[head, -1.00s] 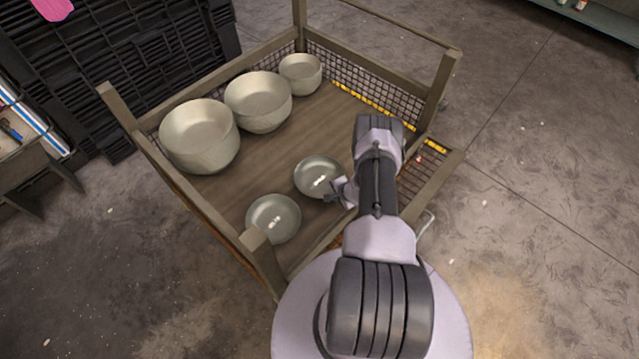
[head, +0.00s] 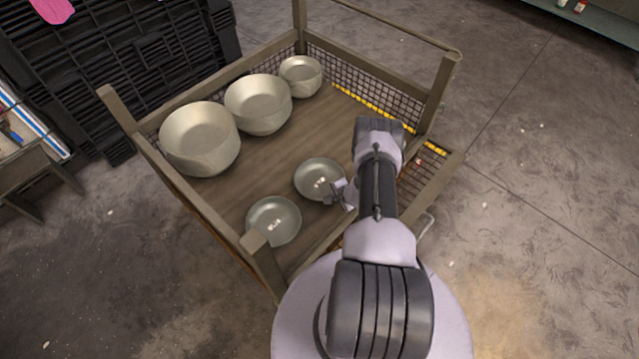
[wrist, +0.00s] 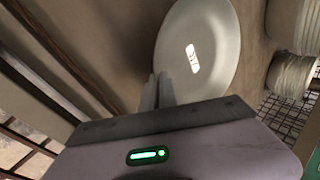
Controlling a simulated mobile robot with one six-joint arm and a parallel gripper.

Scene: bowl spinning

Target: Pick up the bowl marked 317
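Two shallow grey-green bowls with white marks inside lie on the crate floor. The farther one (head: 305,178) is beside my gripper (head: 338,196), and the nearer one (head: 262,228) is toward the crate's front corner. Their digits are too small or blurred to read, so I cannot tell which is 317. In the wrist view one marked bowl (wrist: 215,35) fills the upper middle, and my finger tips (wrist: 157,78) are close together at its lower left rim. I cannot see whether the rim is between the fingers.
The brown crate (head: 190,207) has mesh sides and raised corner posts around the bowls. Three deeper pale bowls stand along its far left side: large (head: 205,150), medium (head: 262,112) and small (head: 302,80). The middle of its floor is clear. A black pallet (head: 130,55) stands behind.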

